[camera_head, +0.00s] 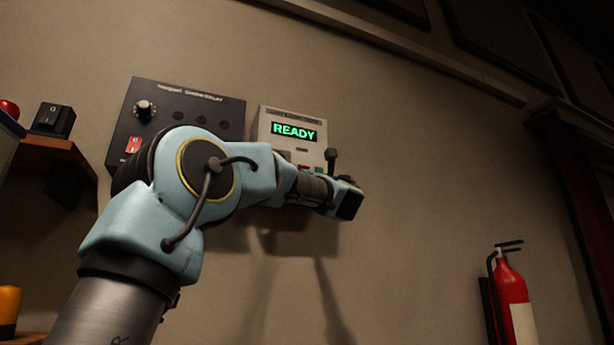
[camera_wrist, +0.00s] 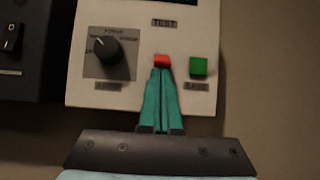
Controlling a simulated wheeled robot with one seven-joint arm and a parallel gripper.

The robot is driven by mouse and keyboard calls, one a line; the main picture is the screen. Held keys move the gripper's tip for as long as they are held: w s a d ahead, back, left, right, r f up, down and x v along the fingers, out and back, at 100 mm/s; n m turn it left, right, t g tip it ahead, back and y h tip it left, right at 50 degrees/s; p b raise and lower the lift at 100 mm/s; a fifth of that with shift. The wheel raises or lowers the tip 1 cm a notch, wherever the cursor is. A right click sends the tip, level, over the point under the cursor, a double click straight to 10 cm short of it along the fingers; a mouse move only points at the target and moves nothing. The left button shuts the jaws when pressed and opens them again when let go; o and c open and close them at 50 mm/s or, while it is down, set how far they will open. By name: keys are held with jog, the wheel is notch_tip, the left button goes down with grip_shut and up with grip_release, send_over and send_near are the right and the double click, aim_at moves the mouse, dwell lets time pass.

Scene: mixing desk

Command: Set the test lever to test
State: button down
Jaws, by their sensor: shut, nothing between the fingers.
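A pale device (camera_head: 290,125) with a green "READY" display hangs on the wall; its lower face also shows in the wrist view (camera_wrist: 205,97). In the wrist view it has a dark pointer knob (camera_wrist: 106,48), a red control (camera_wrist: 162,61) and a green square button (camera_wrist: 198,67). A blurred label sits above the red control. My gripper (camera_wrist: 161,71) is shut and empty, its teal fingertips right at the lower edge of the red control; contact cannot be told. No part is clearly identifiable as the test lever. In the head view my arm hides the fingers and the device's bottom.
A black panel (camera_head: 190,105) with a knob (camera_head: 145,108) and a red rocker switch (camera_head: 134,145) adjoins the device at left. A small shelf (camera_head: 55,147) with a black switch box (camera_head: 53,120) is further left. A fire extinguisher (camera_head: 512,295) stands lower right. The wall between is clear.

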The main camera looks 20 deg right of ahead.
aim_at(310, 161)
jog(key=shift+s+r+g+p, duration=0.25)
jog(key=shift+g+p, duration=0.05)
jog(key=shift+g, duration=0.2)
jog(key=r+g+p, duration=0.1)
jog(key=g+p, duration=0.2)
jog(key=p, duration=0.2)
jog(key=s+r+g+p, duration=0.1)
jog(key=g+p, duration=0.1)
jog(key=shift+s+d+r+g+h+p, duration=0.1)
jog(key=shift+d+r+g+h+p, duration=0.05)
jog(key=shift+r+g+h+p, duration=0.2)
